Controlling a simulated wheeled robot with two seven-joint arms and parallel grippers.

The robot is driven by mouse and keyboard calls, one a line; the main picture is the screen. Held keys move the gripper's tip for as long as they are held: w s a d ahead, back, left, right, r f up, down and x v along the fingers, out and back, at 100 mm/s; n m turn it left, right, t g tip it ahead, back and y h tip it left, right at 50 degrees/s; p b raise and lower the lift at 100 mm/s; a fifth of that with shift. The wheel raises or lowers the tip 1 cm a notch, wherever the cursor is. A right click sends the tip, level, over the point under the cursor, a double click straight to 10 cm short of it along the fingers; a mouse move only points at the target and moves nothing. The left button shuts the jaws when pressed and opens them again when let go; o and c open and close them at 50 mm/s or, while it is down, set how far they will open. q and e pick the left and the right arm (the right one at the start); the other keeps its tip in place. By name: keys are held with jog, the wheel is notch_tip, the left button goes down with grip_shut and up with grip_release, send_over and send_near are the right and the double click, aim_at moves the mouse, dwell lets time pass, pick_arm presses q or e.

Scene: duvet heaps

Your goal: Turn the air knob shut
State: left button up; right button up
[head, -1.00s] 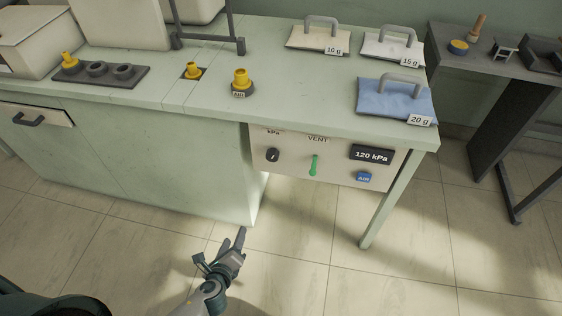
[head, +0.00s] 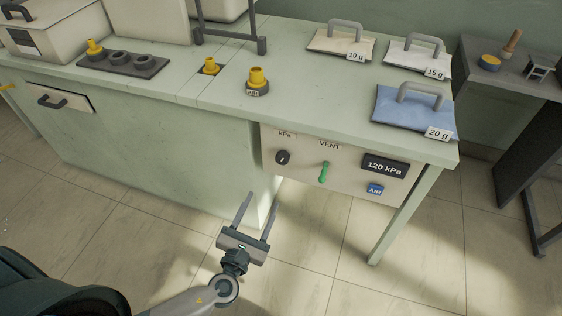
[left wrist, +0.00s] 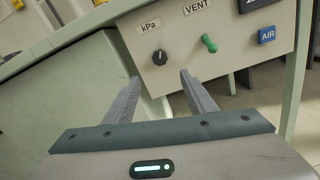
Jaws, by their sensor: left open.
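The black round knob (head: 283,157) marked kPa is on the pale control panel under the bench top. It also shows in the left wrist view (left wrist: 159,57), with a pale pointer line on it. The display (head: 385,166) reads 120 kPa. My left gripper (head: 263,198) is open and empty, below the knob in the head view and apart from it. In the left wrist view its fingers (left wrist: 160,75) point toward the panel, the knob between their lines. My right gripper is not in view.
The bench top (head: 310,100) overhangs the panel. A yellow fitting (head: 258,80) marked AIR stands on it, with duvet heaps marked 10 g (head: 342,45), 15 g (head: 415,57) and 20 g (head: 412,108). A bench leg (head: 405,215) stands right of the panel. The floor in front is clear.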

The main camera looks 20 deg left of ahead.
aim_at(281, 161)
pick_arm(q)
jog(key=w, duration=1.6)
jog(key=shift+d+p, duration=0.25)
jog(key=shift+p, duration=0.1)
jog(key=shift+w, duration=0.55)
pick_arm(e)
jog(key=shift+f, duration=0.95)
pick_arm(q)
jog(key=c, duration=1)
jog(key=shift+c, duration=0.2)
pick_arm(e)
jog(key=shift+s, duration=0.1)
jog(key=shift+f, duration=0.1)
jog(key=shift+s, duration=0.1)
